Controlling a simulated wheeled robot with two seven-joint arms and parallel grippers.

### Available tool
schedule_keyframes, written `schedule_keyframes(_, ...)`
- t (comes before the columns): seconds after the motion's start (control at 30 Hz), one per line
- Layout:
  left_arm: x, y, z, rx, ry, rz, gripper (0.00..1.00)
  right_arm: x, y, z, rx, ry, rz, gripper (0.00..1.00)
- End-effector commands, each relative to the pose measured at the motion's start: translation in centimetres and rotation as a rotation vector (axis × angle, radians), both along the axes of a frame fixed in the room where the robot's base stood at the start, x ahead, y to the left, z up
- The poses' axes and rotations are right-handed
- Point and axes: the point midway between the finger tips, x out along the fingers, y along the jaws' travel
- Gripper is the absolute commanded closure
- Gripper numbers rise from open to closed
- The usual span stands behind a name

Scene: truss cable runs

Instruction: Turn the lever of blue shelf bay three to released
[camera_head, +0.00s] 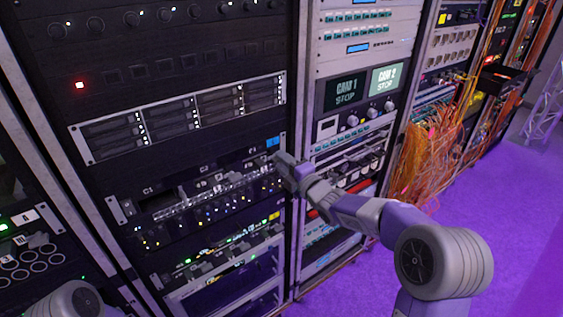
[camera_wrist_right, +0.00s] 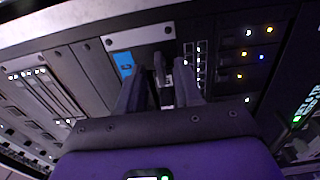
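The blue shelf is the dark row marked by a blue tag (camera_head: 273,142) in the head view, with small bay labels C1 (camera_head: 147,190), C2 and C3 along its top edge. My right gripper (camera_head: 277,157) is at the right end of this row, by the third bay. In the right wrist view the blue tag (camera_wrist_right: 124,65) shows just left of the fingers. My right gripper (camera_wrist_right: 163,88) is open there, with a small dark lever (camera_wrist_right: 160,68) in the gap between the fingertips. Contact cannot be told. The head view hides this lever behind the gripper. My left gripper is out of view.
Below are more shelf rows, one with a yellow tag (camera_head: 274,215). A silver-framed drive unit (camera_head: 185,115) sits above. To the right is a rack with screens (camera_head: 345,90), then hanging orange cables (camera_head: 425,160). The purple floor (camera_head: 480,210) is clear.

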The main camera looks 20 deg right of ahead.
Motion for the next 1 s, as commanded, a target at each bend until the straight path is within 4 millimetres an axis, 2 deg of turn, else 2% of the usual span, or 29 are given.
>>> schedule_keyframes(0.13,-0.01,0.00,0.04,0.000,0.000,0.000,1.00,0.86,0.33,-0.03,0.002,0.001,0.000,0.66)
schedule_keyframes(0.4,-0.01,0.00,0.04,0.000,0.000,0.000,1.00,0.97,0.35,-0.04,0.002,0.002,-0.001,0.66)
schedule_keyframes(0.63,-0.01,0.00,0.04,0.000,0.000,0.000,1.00,0.94,0.34,-0.05,0.002,0.002,-0.001,1.00)
schedule_keyframes(1.0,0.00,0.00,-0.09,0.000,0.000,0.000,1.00,0.94,0.32,-0.07,0.019,0.008,-0.001,1.00)
